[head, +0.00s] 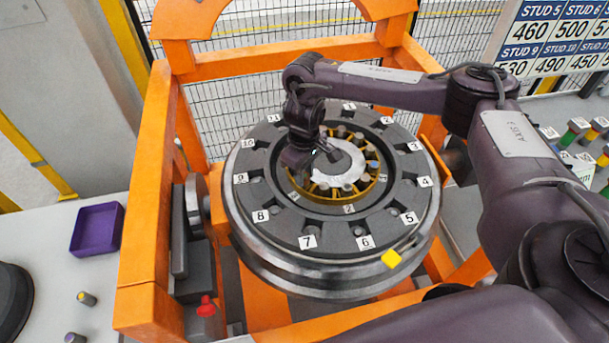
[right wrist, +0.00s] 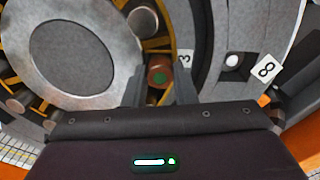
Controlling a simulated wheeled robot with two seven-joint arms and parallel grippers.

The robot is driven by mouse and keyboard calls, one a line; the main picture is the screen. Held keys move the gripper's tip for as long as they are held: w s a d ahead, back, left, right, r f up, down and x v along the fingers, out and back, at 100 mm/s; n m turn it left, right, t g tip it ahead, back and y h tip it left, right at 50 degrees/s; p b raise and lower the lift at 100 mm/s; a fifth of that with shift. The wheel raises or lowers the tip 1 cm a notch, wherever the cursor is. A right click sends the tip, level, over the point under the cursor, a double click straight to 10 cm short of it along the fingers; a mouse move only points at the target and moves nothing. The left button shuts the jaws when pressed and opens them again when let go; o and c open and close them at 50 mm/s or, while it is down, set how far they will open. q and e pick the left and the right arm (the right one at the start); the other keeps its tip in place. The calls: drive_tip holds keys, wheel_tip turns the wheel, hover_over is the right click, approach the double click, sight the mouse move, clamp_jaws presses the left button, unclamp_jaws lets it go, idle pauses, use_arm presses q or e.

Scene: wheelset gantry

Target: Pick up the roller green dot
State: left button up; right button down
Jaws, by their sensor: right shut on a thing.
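The roller with the green dot (right wrist: 159,77) is a copper-brown cylinder seen end-on in the right wrist view, with a green mark on its end. It sits between the fingertips of my right gripper (right wrist: 162,88), which is shut on it. It is at the yellow cage of the bearing, beside a tag marked 3. In the head view my right gripper (head: 302,173) reaches down over the left side of the bearing (head: 321,190) and hides this roller. I cannot tell whether the roller is lifted. My left gripper is not in view.
The dark wheel hub (head: 285,231) with numbered outer holes surrounds the bearing. An orange gantry (head: 153,190) frames it. A purple tray (head: 97,229) and small cylinders (head: 87,298) are on the left table.

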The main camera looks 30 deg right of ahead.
wheel_tip(320, 180, up, 20)
drive_tip(key=p, duration=0.2)
drive_tip(key=shift+f, duration=0.2)
drive_tip(key=shift+s+f, duration=0.1)
idle(1.0)
